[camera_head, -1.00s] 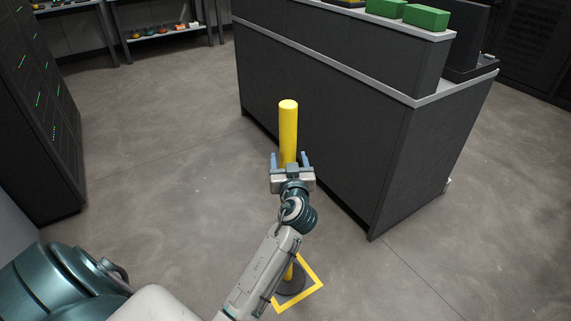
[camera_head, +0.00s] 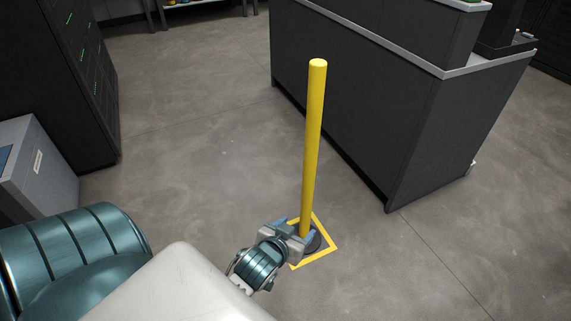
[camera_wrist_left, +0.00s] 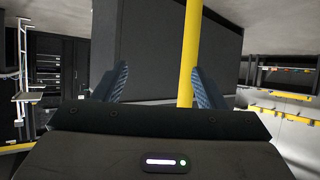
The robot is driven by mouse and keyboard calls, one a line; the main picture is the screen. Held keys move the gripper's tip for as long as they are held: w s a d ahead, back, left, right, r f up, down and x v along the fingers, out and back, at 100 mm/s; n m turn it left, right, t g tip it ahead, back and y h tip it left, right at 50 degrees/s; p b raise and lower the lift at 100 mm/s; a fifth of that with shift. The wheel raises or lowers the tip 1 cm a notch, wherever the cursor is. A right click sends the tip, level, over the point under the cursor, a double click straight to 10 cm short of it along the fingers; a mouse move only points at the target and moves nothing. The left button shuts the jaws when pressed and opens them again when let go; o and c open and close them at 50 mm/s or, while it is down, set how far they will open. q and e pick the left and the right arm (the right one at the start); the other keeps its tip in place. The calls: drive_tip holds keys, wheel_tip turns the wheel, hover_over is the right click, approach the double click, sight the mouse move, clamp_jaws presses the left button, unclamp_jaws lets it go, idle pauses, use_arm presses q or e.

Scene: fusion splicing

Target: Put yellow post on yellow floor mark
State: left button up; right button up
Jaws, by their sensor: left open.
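The yellow post (camera_head: 314,140) stands upright on a dark round base (camera_head: 316,241). Its base sits within the yellow square outline (camera_head: 331,240) on the floor, whose near left part is hidden behind my gripper. My left gripper (camera_head: 295,229) is low by the post, with its fingers open and pointing toward it. In the left wrist view the post (camera_wrist_left: 188,50) rises between the two open fingers (camera_wrist_left: 158,82), closer to the right one. I cannot tell whether a finger touches it. My right gripper does not show.
A dark counter with a light top edge (camera_head: 400,90) stands behind and right of the post. A dark cabinet with green lights (camera_head: 80,90) and a grey box (camera_head: 40,165) stand at the left. The floor between is clear.

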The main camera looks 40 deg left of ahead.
use_arm(q)
drive_tip(key=s+d+m+g+h, duration=0.1)
drive_tip(key=s+d+h, duration=0.2)
drive_tip(key=s, duration=0.7)
drive_tip(key=shift+s+d+m+h, duration=0.25)
drive_tip(key=shift+d+m+h, duration=0.15)
drive_tip(key=shift+d, duration=0.7)
